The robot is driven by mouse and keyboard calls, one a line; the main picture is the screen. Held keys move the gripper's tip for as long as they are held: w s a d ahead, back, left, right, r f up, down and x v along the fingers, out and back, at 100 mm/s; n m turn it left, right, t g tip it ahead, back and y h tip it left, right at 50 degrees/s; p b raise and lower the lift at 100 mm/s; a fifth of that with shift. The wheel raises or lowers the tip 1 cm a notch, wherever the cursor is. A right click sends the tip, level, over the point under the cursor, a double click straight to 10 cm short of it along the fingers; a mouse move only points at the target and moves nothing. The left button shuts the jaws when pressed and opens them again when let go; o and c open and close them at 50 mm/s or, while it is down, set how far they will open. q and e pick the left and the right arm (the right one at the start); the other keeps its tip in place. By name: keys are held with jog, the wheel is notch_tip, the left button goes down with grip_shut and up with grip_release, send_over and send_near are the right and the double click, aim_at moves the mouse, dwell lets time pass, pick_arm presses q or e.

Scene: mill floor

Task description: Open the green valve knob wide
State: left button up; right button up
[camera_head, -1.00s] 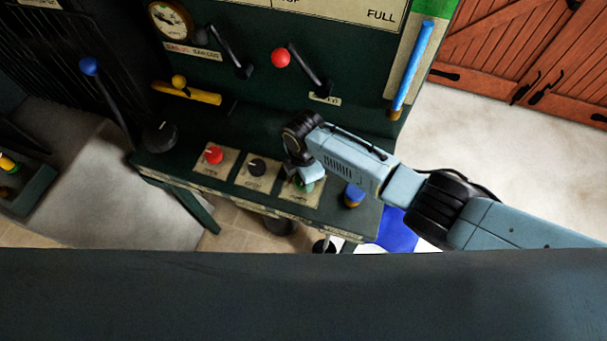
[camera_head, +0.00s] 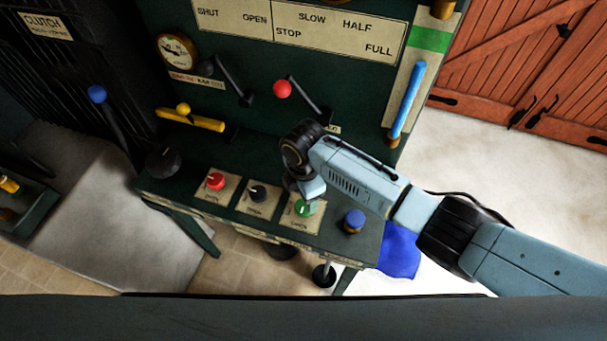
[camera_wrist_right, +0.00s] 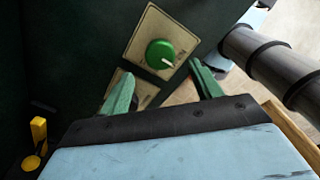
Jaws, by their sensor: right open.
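The green valve knob (camera_head: 305,208) is round with a white pointer mark and sits on a cream label plate (camera_head: 297,222) at the right of a row of knobs. In the right wrist view the green knob (camera_wrist_right: 160,54) lies ahead of and between the two green fingers, beyond their tips. My right gripper (camera_wrist_right: 165,80) is open and empty. In the head view my right arm comes in from the right, and its wrist (camera_head: 302,150) is just above the green knob, partly covering its plate. My left gripper is not in view.
A red knob (camera_head: 216,181) and a black knob (camera_head: 258,193) sit left of the green one. A blue knob (camera_head: 354,220) stands close on the right.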

aim_at(304, 207)
notch_tip(304, 207, up, 8)
jog(key=shift+f, duration=0.15)
jog(key=shift+s, duration=0.1)
dwell(0.5)
